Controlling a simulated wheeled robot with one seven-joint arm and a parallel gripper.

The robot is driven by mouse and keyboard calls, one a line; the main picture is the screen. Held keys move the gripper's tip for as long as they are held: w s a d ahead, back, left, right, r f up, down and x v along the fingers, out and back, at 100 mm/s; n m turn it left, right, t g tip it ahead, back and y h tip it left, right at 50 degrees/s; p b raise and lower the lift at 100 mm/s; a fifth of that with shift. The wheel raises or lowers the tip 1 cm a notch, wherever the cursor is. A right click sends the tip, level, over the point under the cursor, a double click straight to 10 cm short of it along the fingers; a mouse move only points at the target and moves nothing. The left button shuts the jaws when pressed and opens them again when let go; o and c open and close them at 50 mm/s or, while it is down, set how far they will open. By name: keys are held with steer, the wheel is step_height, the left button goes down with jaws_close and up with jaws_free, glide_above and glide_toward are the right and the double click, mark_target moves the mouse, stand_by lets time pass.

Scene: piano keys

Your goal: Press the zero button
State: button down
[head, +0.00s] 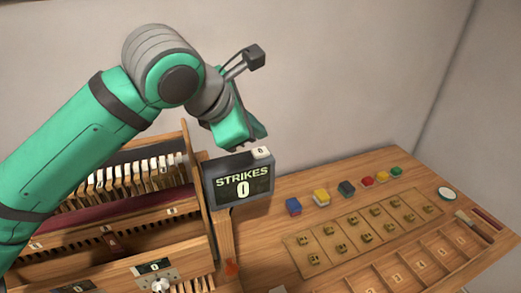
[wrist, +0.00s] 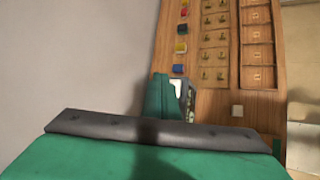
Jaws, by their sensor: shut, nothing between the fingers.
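The zero button is a small white block marked 0 (head: 262,152) on top of the dark STRIKES counter box (head: 240,182). The counter display reads 0. My gripper (head: 260,132) is shut and empty, just above and a little left of the button in the head view. I cannot tell from this angle whether it touches the button. In the wrist view my gripper (wrist: 160,98) appears as a green shape beside a white patch that seems to be the button (wrist: 175,87), partly hidden by the gripper.
The wooden keyboard instrument (head: 120,180) stands left of the counter. Several coloured blocks (head: 321,197) lie to the right on the wooden table (head: 270,240). A wooden board with small brass pieces (head: 305,265) and a compartment tray (head: 350,280) lie in front. A grey wall is behind.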

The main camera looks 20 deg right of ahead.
mark_target(257, 154)
steer(key=shift+r, duration=1.75)
steer(key=shift+s, duration=0.1)
